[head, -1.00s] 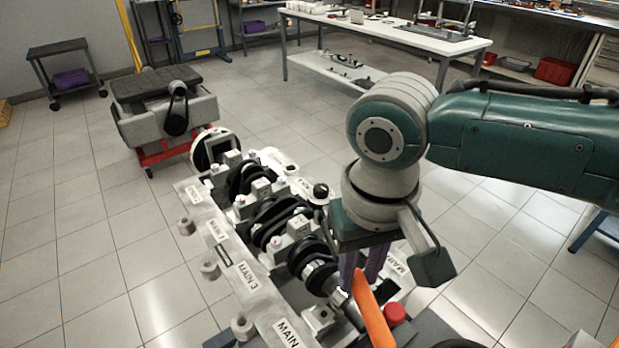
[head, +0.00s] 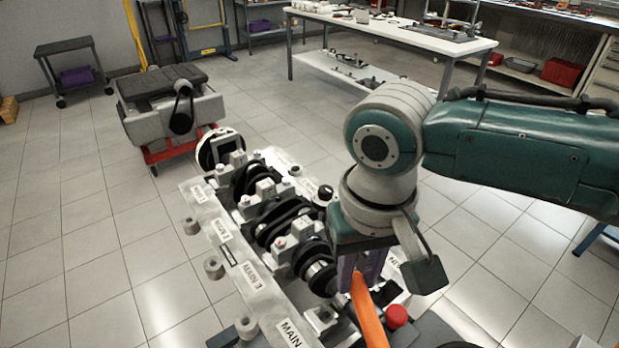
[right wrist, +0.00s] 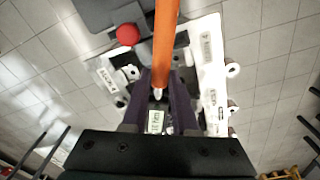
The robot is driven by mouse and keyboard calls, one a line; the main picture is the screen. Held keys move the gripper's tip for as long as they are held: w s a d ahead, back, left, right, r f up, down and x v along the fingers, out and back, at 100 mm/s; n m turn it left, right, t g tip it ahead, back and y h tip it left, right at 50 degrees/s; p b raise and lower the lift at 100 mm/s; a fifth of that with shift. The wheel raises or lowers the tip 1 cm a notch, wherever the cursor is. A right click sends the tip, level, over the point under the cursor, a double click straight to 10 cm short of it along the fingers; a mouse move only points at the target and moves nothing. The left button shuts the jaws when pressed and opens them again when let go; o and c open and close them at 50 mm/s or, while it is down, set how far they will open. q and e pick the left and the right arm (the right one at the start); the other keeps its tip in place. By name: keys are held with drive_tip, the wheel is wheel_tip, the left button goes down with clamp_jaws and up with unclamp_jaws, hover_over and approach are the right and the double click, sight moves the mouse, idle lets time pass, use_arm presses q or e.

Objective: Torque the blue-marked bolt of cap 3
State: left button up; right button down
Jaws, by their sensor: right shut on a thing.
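The engine block (head: 222,262) lies open with its crankshaft and a row of grey bearing caps showing. A plate on its left rail reads MAIN 3 (head: 254,277). The grey cap level with that plate (head: 299,232) appears to be cap 3. I cannot make out a blue mark on its bolts. My right gripper (head: 362,272) is shut on an orange-handled tool (head: 368,312), over the near right part of the block. The tool's orange handle (right wrist: 165,45) also shows between the purple fingers (right wrist: 166,95) in the right wrist view. Its working end is hidden. My left gripper is not in view.
A red round knob (head: 396,316) is close to the right of the orange handle. Another engine-like unit on a red stand (head: 168,115) is behind the block. A white workbench (head: 400,32) stands at the back. The tiled floor left of the block is clear.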

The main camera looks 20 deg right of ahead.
drive_tip(key=shift+a, duration=0.35)
idle(0.3)
idle(0.4)
drive_tip(key=shift+w+a+m+p, duration=0.1)
drive_tip(key=shift+a+m+p, duration=0.2)
drive_tip(key=shift+m+p, duration=0.15)
idle(0.3)
drive_tip(key=shift+a+m+p, duration=0.25)
drive_tip(key=shift+a+p, duration=0.05)
drive_tip(key=shift+a, duration=0.2)
idle(0.9)
drive_tip(key=shift+w, duration=0.1)
drive_tip(key=shift+a, duration=0.3)
idle(0.5)
drive_tip(key=shift+m, duration=0.3)
drive_tip(key=shift+w+a, duration=0.15)
drive_tip(key=shift+a, duration=0.3)
idle(0.8)
drive_tip(key=shift+a+m, duration=0.15)
drive_tip(key=shift+m, duration=0.25)
